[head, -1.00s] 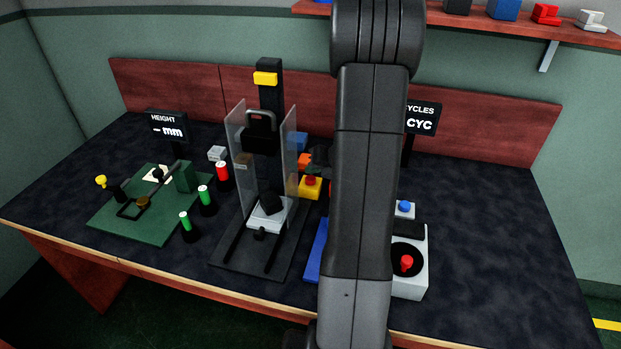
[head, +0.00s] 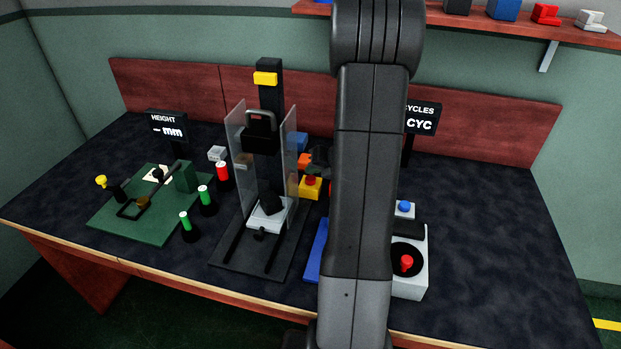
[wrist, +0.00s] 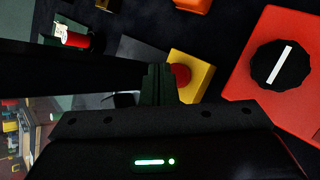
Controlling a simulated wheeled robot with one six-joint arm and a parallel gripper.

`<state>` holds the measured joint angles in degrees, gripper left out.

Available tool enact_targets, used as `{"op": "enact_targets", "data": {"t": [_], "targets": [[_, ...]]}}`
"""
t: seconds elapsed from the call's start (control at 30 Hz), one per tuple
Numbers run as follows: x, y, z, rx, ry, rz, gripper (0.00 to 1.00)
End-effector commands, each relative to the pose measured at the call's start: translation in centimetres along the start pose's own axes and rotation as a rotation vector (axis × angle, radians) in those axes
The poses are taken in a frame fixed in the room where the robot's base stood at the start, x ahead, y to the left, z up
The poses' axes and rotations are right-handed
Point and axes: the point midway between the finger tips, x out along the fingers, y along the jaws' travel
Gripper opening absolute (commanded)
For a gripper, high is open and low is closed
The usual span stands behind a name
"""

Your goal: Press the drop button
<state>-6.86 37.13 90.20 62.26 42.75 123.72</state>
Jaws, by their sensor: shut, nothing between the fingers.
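A yellow box with a red push button stands just right of the drop rig; I take it for the drop button. In the head view the red button (head: 311,181) sits on top of the yellow box (head: 309,193). In the wrist view the red button (wrist: 180,74) and yellow box (wrist: 203,72) lie just beyond and right of my fingertips. My gripper (wrist: 158,72) is shut and empty. Its fingertips appear close beside the button; I cannot tell whether they touch it. In the head view my arm hides most of the gripper.
The drop rig with clear side panels (head: 291,165) stands left of the button. A red box (wrist: 250,70) with a black knob (wrist: 280,65) is to the right in the wrist view. A grey joystick box (head: 418,280) stands right of my arm. The table's right side is clear.

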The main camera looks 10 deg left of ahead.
Motion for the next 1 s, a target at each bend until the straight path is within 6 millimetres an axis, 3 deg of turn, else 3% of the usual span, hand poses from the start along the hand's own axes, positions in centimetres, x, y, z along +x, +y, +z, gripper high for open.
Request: {"op": "enact_targets", "data": {"t": [1.0], "targets": [[0.86, -0.64, -0.65, 0.001, 0.0, 0.0, 0.0]]}}
